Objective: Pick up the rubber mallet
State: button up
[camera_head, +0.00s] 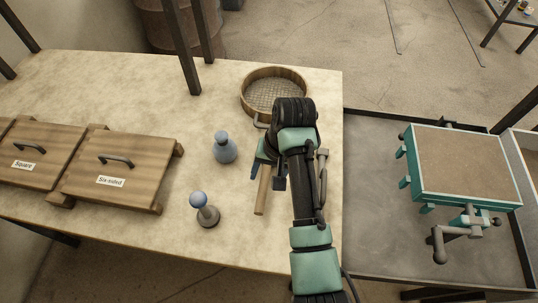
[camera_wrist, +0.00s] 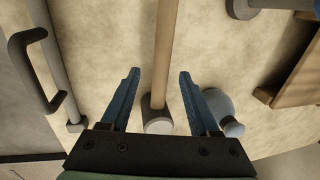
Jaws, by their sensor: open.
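The rubber mallet lies on the pale worktop with its wooden handle (camera_head: 262,190) pointing toward the near edge. In the wrist view the handle (camera_wrist: 164,50) runs down from the top edge to the grey head (camera_wrist: 157,119). In the head view my gripper and arm hide the head. My gripper (camera_head: 267,176) is open above the mallet. In the wrist view my two blue fingers (camera_wrist: 158,78) lie on either side of the handle near the head, apart from it. I cannot tell how high the fingertips are above the worktop.
A blue-grey bottle-shaped object (camera_head: 224,147) and a blue-knobbed stamp (camera_head: 205,209) stand left of the mallet. A lidded wooden box (camera_head: 125,165) is farther left. A round sieve (camera_head: 273,89) lies beyond my gripper. A grey metal tool (camera_wrist: 52,60) lies on the mallet's other side.

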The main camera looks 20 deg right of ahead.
aim_at(265, 179)
jog(key=f, duration=0.3)
jog(key=shift+w+a+f, duration=0.1)
jog(key=shift+a, duration=0.3)
jog(key=shift+c, duration=0.4)
grip_shut()
